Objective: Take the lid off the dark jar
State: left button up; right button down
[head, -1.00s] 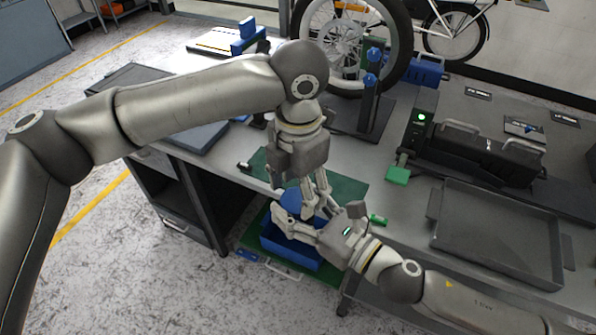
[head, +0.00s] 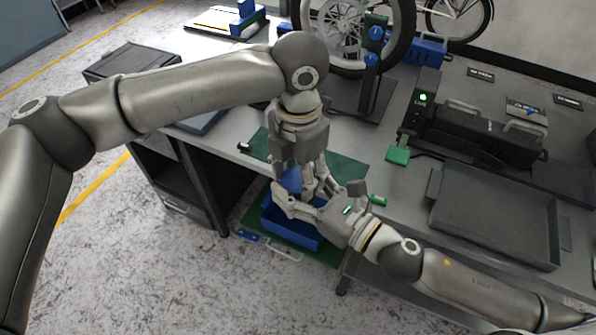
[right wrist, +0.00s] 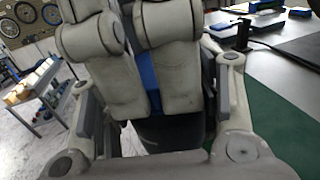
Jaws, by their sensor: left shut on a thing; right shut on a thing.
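The dark jar (right wrist: 172,135) stands between the fingers of my right gripper (right wrist: 160,120) in the right wrist view. Only a dark upper part of it shows. The blue lid (right wrist: 150,78) shows as a strip between the pale fingers of my left gripper, just above the jar. In the head view, the blue lid (head: 292,179) is partly covered by fingers. My left gripper (head: 308,190) comes from above and is shut on the lid. My right gripper (head: 297,203) comes from the lower right and is shut on the jar. I cannot tell whether lid and jar touch.
A blue bin (head: 290,227) lies below the grippers at the bench's front edge. A green mat (head: 350,171) lies behind them. A grey tray (head: 495,218) and a black device (head: 480,135) stand to the right. A wheel on a stand is at the back.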

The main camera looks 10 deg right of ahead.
pick_arm(q)
jog(key=shift+n, duration=1.1)
jog(key=o, duration=1.1)
jog(key=shift+r, duration=0.1)
